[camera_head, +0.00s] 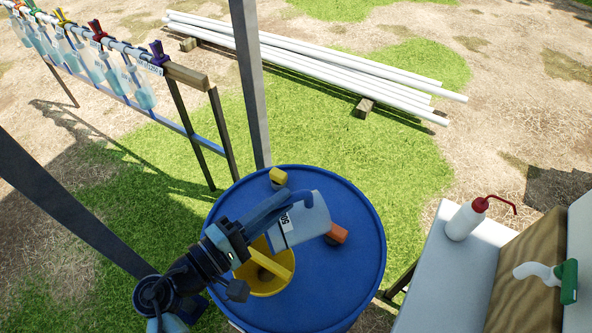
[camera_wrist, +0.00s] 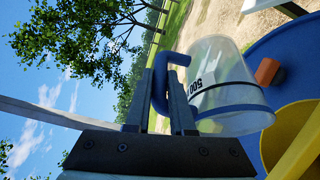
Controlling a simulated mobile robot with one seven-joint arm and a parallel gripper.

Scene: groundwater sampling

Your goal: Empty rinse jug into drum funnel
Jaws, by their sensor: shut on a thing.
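The rinse jug (camera_head: 306,222) is translucent with a blue handle (camera_head: 262,214) and a dark "500" mark. It is tilted well over on its side above the drum; it also shows in the wrist view (camera_wrist: 218,75). My gripper (camera_head: 238,234) is shut on the jug's handle, and the fingers show in the wrist view (camera_wrist: 165,100). The yellow funnel (camera_head: 262,284) sits on the blue drum (camera_head: 340,280), just below the jug and gripper, which partly cover it. I cannot tell whether liquid is in the jug or flowing.
A yellow cap (camera_head: 278,176) and an orange block (camera_head: 338,233) are on the drum top. A wash bottle (camera_head: 466,220) stands on a white surface at right. A grey post (camera_head: 250,80) rises behind the drum. White pipes (camera_head: 320,65) lie on the ground beyond.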

